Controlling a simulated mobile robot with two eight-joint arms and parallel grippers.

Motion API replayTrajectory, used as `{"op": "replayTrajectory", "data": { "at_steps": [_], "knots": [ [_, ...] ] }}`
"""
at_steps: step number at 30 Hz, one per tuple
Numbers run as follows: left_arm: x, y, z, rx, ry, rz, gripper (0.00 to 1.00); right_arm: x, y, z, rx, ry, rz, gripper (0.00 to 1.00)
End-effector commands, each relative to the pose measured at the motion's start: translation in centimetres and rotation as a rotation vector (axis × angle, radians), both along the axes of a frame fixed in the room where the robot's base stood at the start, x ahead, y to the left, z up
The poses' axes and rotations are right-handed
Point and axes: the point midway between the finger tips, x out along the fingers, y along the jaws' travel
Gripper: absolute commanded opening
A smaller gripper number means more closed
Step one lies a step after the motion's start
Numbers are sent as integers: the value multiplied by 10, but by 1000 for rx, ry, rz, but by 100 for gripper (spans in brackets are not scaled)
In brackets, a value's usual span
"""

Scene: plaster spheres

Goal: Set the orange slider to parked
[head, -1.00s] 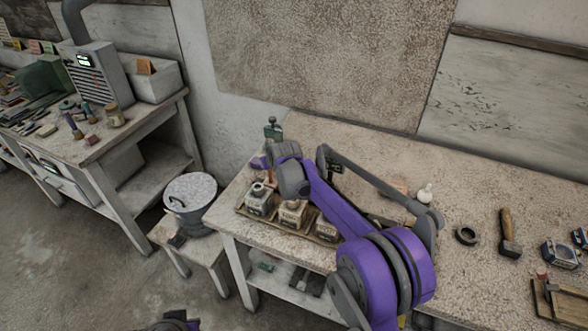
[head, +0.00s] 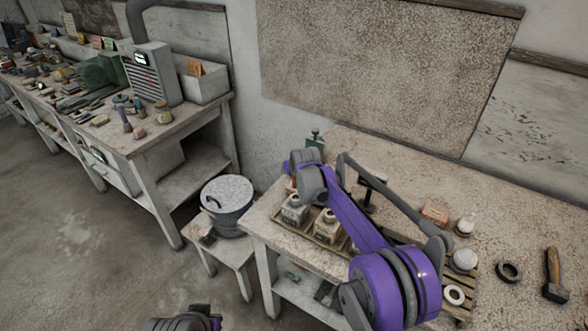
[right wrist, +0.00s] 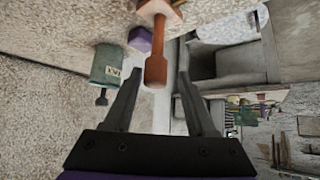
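My right gripper (right wrist: 160,78) is open in the right wrist view. I cannot tell for sure that this handle is the orange slider, and no scale or parked mark is readable. In the head view my right arm reaches over the near-left end of the bench (head: 500,215), and its wrist hides the fingers and the handle. My left gripper is out of view; only a grey and purple part of my left arm shows at the bottom edge.
A green labelled container (right wrist: 106,65) stands left of the fingers. Below my right arm, labelled jars (head: 294,210) sit in a tray. A lidded metal bucket (head: 228,203) rests on a low stool beside the bench. A hammer (head: 554,275) and a dark ring (head: 509,271) lie on the right.

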Motion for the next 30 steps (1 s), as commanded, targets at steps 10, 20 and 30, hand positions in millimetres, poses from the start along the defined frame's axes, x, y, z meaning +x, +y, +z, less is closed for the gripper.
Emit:
{"op": "replayTrajectory", "data": {
  "at_steps": [10,20,30],
  "knots": [
    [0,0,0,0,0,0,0,-2,-2,1,-2,3,-1,62],
    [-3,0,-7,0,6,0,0,-34,-10,33,-2,3,-1,62],
    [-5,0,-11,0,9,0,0,-70,-17,71,-1,2,-1,62]
  ]
}}
